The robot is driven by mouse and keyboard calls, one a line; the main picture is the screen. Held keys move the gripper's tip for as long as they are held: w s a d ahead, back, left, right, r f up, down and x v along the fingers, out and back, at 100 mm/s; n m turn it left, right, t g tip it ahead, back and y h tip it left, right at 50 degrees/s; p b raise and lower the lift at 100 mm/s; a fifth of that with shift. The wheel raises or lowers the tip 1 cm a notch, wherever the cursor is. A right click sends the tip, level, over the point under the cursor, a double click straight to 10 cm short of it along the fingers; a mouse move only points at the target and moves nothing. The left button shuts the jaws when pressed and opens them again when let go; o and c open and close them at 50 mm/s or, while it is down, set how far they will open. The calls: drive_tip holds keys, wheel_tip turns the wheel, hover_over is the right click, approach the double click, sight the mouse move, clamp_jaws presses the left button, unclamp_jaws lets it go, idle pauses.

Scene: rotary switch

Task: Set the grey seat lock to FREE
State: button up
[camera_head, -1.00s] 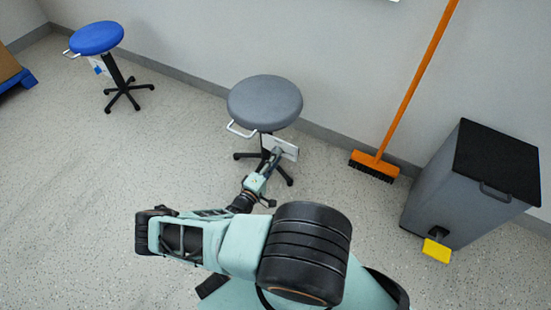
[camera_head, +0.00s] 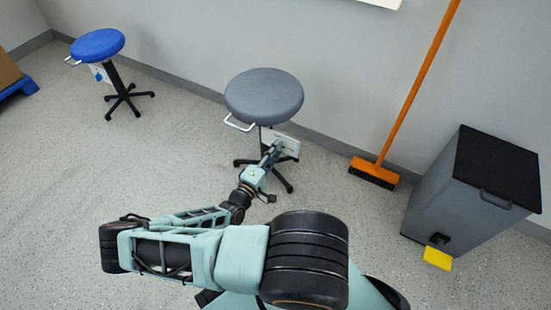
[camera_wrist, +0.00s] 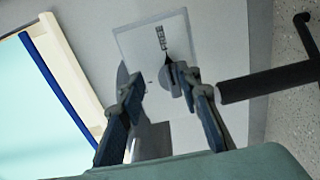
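The grey stool (camera_head: 264,95) stands near the wall in the head view, with a white panel (camera_head: 286,145) under its seat. I cannot tell whether a finger touches the knob. In the head view my gripper (camera_head: 271,152) reaches the panel.
A blue stool (camera_head: 97,44) with a similar panel stands at the far left. An orange broom (camera_head: 408,105) leans on the wall to the right, beside a grey bin (camera_head: 450,210) with a yellow pedal (camera_head: 437,258). The floor left of the arm is clear.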

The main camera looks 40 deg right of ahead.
drive_tip(key=shift+r, duration=0.7)
